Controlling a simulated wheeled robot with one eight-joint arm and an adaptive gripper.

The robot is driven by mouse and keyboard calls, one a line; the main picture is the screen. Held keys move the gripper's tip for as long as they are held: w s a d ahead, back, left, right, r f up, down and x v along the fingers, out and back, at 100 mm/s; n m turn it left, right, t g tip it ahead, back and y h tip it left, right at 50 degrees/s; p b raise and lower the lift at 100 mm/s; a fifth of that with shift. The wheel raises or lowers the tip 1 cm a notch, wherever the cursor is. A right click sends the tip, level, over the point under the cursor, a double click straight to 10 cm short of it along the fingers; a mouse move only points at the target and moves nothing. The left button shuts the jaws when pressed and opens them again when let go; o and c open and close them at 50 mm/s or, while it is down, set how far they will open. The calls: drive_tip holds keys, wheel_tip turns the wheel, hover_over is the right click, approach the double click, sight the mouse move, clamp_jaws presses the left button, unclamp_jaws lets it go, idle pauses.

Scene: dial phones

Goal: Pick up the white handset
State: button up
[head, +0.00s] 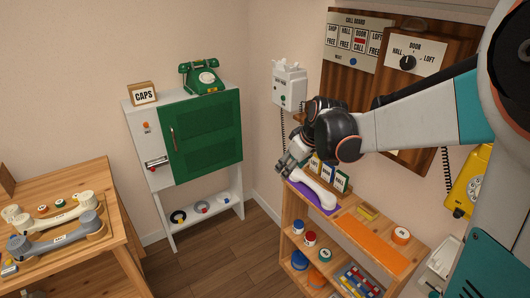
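A white handset (318,190) lies on a purple mat (299,189) on top of the wooden shelf unit at the right. My gripper (284,167) hangs above and to the left of the handset's near-wall end, pointing down and left. Its fingertips look a little apart, with nothing seen between them. The gripper looks clear of the handset, though the exact height is hard to judge. A cream handset (62,211) and a grey handset (58,238) lie on the wooden table at the left.
Small upright cards (341,181) stand behind the white handset. An orange mat (372,242) and a tape-like roll (401,235) are farther right on the shelf top. A white wall phone (288,86) hangs near my gripper. A green phone (203,77) stands on the cabinet (206,139).

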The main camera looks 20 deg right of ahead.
drive_tip(key=w+d+f+t+y+p, duration=0.1)
drive_tip(key=w+d+f, duration=0.7)
drive_tip(key=m+t+p, duration=0.1)
drive_tip(key=m+t, duration=0.1)
approach(313, 183)
drive_tip(key=shift+w+a+f+y, duration=0.15)
drive_tip(key=shift+w+a+f, duration=0.1)
drive_tip(key=shift+w+f, duration=0.3)
drive_tip(key=shift+w+a+f+y, duration=0.15)
drive_tip(key=shift+w+a+f, duration=0.15)
drive_tip(key=shift+w+f, duration=0.55)
drive_tip(key=shift+f, duration=0.25)
drive_tip(key=b+x, duration=0.1)
drive_tip(key=x, duration=0.1)
drive_tip(key=b+x, duration=0.1)
drive_tip(key=x, duration=0.2)
drive_tip(key=shift+w+d+f+b, duration=0.2)
drive_tip(key=shift+d+f+b, duration=0.05)
drive_tip(key=shift+f+b, duration=0.15)
drive_tip(key=shift+w+a+f, duration=0.15)
drive_tip(key=shift+w+f, duration=0.05)
drive_tip(key=shift+w, duration=0.15)
drive_tip(key=shift+r, duration=0.1)
drive_tip(key=shift+c, duration=0.2)
clamp_jaws()
